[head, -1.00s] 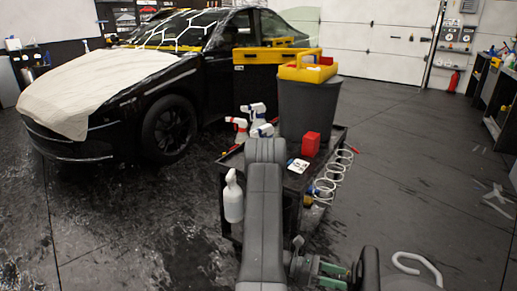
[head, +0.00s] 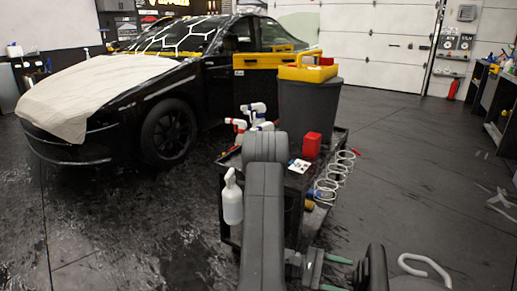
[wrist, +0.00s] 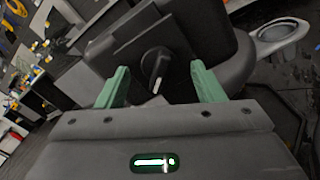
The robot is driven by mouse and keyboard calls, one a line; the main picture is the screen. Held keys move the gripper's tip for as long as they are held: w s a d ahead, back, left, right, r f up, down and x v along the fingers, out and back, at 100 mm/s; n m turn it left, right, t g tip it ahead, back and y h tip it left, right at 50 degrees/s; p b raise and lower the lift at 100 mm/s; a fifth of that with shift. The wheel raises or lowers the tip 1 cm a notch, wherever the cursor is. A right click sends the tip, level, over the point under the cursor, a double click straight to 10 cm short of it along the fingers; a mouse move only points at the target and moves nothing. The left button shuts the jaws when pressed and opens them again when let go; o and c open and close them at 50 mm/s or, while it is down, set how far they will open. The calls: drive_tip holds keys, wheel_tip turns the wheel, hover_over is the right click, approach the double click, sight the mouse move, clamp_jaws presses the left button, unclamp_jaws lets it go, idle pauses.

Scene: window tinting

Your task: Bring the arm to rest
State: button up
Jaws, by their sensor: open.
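My gripper (head: 322,273) is low in the head view, right of my grey arm, which is folded up in the middle of the picture. Its two green fingers are apart with nothing held between them. In the wrist view my gripper (wrist: 160,85) shows both green fingers spread wide, with dark grey parts of my own body beyond them. The far ends of the fingers are close in front of those parts; I cannot tell the exact gap.
A black cart (head: 291,208) stands just ahead, carrying a grey bin (head: 308,110), a red block (head: 311,145) and several spray bottles. A white spray bottle (head: 232,202) hangs on its side. A black car (head: 170,85) is at the left. The floor at right is open.

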drive_tip(key=shift+m+b, duration=0.55)
drive_tip(key=shift+m, duration=0.65)
drive_tip(key=shift+r, duration=0.1)
